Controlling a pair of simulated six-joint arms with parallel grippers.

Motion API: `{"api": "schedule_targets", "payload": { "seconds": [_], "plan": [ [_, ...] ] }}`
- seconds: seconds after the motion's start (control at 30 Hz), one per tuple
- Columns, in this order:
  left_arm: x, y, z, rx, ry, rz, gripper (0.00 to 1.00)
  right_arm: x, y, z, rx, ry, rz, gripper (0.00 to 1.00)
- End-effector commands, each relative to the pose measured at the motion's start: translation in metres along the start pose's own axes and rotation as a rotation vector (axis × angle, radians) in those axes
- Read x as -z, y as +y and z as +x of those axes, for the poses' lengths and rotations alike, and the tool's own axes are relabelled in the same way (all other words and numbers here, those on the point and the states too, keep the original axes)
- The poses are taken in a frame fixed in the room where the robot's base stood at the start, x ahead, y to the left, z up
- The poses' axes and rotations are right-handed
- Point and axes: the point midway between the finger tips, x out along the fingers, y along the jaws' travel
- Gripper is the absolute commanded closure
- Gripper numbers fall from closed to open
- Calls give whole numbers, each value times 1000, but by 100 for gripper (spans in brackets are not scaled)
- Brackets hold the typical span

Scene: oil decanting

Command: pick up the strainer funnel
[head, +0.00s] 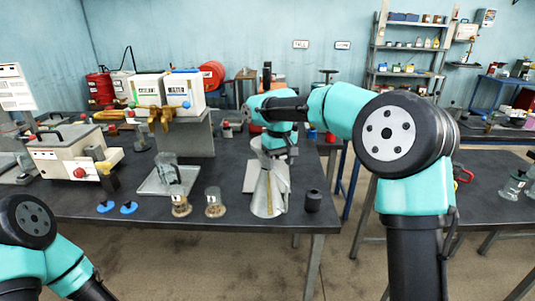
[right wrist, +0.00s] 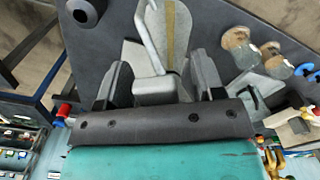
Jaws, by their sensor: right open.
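The strainer funnel (head: 268,198) looks like a grey metal piece with a yellowish strip. It is on the dark table near the front edge, partly hidden by my right arm. In the right wrist view the grey metal of the funnel (right wrist: 153,38) lies ahead of and between the fingers. My right gripper (right wrist: 162,72) is open around this part; I cannot tell whether either finger touches it. In the head view the right gripper (head: 280,153) is over the funnel's far end. Only part of my left arm shows at lower left; its gripper is out of view.
A black cup (head: 313,201) stands close right of the funnel. Two small jars (head: 181,206) (head: 215,204) stand to its left. A glass beaker (head: 168,172) is on a tray (head: 150,188) farther left. Two blue items (head: 128,208) lie near the front edge.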

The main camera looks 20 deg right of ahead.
Motion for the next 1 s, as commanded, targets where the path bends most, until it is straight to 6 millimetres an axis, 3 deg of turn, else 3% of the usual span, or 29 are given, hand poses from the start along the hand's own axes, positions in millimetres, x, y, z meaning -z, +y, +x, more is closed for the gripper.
{"api": "schedule_targets", "payload": {
  "seconds": [0.17,0.8,1.0],
  "plan": [
    [0,0,0,0,0,0,57,0,0,0,0,0,0,39],
    [0,0,0,0,0,0,57,0,0,0,0,0,0,100],
    [0,0,0,0,0,0,57,0,0,0,0,0,0,100]
  ]
}}
